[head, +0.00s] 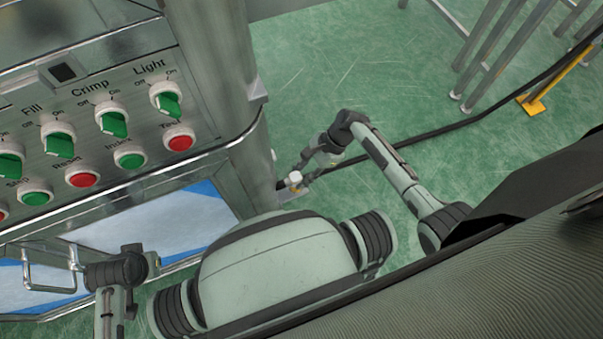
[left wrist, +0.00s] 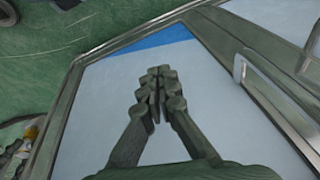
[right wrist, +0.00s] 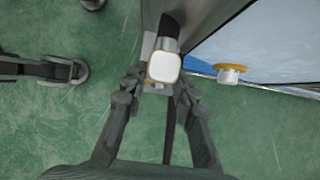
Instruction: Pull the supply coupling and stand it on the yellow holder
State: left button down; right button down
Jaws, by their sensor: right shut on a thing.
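The supply coupling, a small part with a white squarish cap (head: 294,179), is low beside the machine's right corner. It also shows in the right wrist view (right wrist: 163,67), between the fingertips. My right gripper (head: 305,167) is shut on it; the right wrist view shows a finger (right wrist: 157,88) on each side. A yellow upright with a flat foot (head: 533,104) stands on the floor at the far right; its top is out of view, so I cannot tell whether it is the holder. My left gripper (left wrist: 157,82) is shut and empty in front of the machine's lower panel.
A black hose (head: 440,132) runs over the green floor from the machine corner toward the yellow upright. The control panel (head: 100,130) with switches and buttons is at left. Metal legs (head: 485,50) stand at upper right. A white-and-yellow fitting (right wrist: 230,73) is near the panel edge.

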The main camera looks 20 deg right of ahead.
dwell(0.7)
jog(key=c, duration=1.1)
grip_release()
jog(key=shift+f, duration=0.1)
jog(key=v, duration=1.2)
pick_arm(q)
jog(key=s+f+g, duration=0.1)
jog(key=s+f, duration=0.3)
jog(key=f, duration=0.7)
jog(key=shift+a+f, duration=0.3)
jog(key=shift+a, duration=0.15)
pick_arm(e)
jog(key=s+d+f+n+h, duration=0.2)
jog(key=s+f+n, duration=0.2)
jog(key=s+n, duration=0.1)
jog(key=s+d+f+n+t+h, duration=0.1)
jog(key=s+d+f+n+h, duration=0.1)
jog(key=s+f+n, duration=0.3)
jog(key=s+d+f+n+t+h, duration=0.1)
jog(key=s+d+f+n+h, duration=0.2)
jog(key=n, duration=0.7)
jog(key=shift+s+f+h, duration=0.4)
jog(key=shift+s+f, duration=0.65)
jog(key=shift+f, duration=0.2)
